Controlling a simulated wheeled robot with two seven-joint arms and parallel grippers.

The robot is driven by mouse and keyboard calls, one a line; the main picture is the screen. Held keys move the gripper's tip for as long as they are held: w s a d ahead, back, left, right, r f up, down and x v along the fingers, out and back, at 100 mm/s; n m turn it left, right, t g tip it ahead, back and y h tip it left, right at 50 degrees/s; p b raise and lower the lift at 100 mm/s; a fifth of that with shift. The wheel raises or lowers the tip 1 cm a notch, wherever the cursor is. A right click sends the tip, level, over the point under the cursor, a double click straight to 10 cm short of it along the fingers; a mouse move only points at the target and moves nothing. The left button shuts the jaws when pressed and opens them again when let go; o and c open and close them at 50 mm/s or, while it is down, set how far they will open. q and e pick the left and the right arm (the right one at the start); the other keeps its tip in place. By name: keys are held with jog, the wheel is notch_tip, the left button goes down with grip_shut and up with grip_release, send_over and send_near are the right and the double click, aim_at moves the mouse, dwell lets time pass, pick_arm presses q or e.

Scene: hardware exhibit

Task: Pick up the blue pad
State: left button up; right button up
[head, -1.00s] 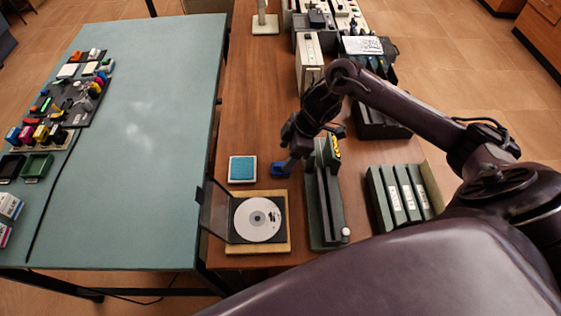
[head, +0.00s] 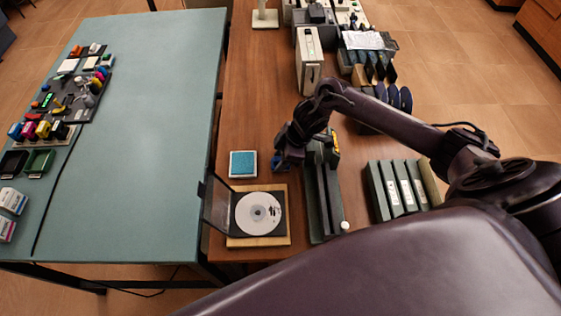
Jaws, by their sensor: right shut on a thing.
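The small dark blue pad (head: 277,168) is on the brown table, right of a light teal square in a white frame (head: 243,164). My right gripper (head: 281,164) is over the blue pad and shut on it, and the gripper and wrist hide much of the pad. I cannot tell whether the pad is clear of the table. My left gripper is not in view.
An open disc case (head: 234,241) on a wooden base lies in front. A long dark green device (head: 322,205) stands close right of the gripper, with green binders (head: 393,190) farther right. The table (head: 252,100) behind the teal square is clear.

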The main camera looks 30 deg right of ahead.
jog(key=shift+c, duration=0.7)
jog(key=shift+r, duration=0.1)
jog(key=shift+r, duration=0.2)
notch_tip(320, 180, up, 20)
jog(key=p, duration=0.1)
jog(key=shift+f, duration=0.25)
